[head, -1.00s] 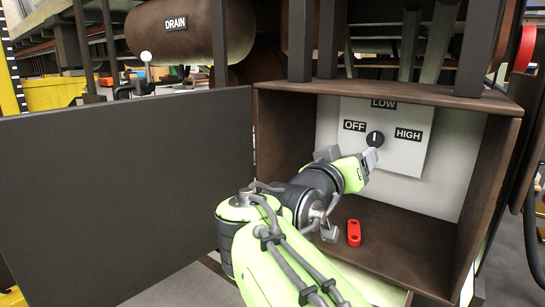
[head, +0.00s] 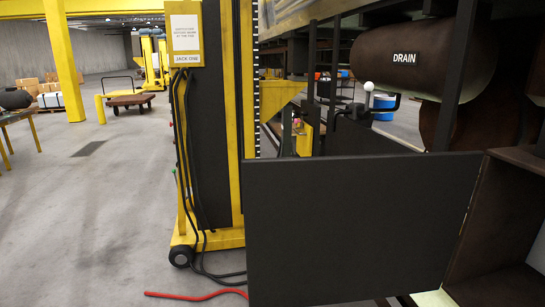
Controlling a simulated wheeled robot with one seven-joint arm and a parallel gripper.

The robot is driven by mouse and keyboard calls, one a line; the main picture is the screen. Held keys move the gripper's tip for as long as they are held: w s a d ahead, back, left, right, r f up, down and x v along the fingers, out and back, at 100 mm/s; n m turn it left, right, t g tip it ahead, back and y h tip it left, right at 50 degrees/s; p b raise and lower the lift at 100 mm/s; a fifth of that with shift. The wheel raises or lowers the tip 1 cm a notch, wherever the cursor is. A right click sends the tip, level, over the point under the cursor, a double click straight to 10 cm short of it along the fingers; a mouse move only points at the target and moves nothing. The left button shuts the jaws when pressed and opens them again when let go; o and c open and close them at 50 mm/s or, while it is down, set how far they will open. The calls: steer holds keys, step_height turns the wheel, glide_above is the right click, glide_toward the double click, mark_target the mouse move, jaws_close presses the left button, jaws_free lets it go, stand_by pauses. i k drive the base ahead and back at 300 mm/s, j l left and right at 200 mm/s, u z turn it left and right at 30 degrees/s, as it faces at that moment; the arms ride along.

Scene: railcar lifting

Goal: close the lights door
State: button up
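The lights door (head: 360,228) is a flat dark panel standing wide open, swung out to the left of its box. The lights box (head: 505,215) is brown and open, cut off by the right edge of the head view, so its dial and labels are out of the picture. The door's right edge meets the box's left side. My gripper is not in view; a small bit of my green arm (head: 434,298) shows at the bottom, below the box.
A yellow jack column (head: 228,120) labelled JACK ONE stands left of the door, with black cables and a red hose (head: 195,296) on the floor. A brown DRAIN tank (head: 425,55) hangs above. Open grey floor (head: 100,210) lies at left.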

mark_target(328, 229)
steer(key=j+z, duration=0.5)
steer(key=j, duration=0.15)
steer(key=j+z, duration=0.5)
steer(key=j, duration=0.15)
steer(key=k+j+z, duration=0.15)
steer(key=j+z, duration=0.35)
steer(key=i+j+z, duration=0.1)
steer(key=j+z, duration=0.7)
steer(key=j, duration=0.15)
steer(key=k+j+z, duration=0.1)
steer(key=j+z, duration=0.3)
steer(key=i+l+u, duration=0.1)
steer(key=u, duration=2.6)
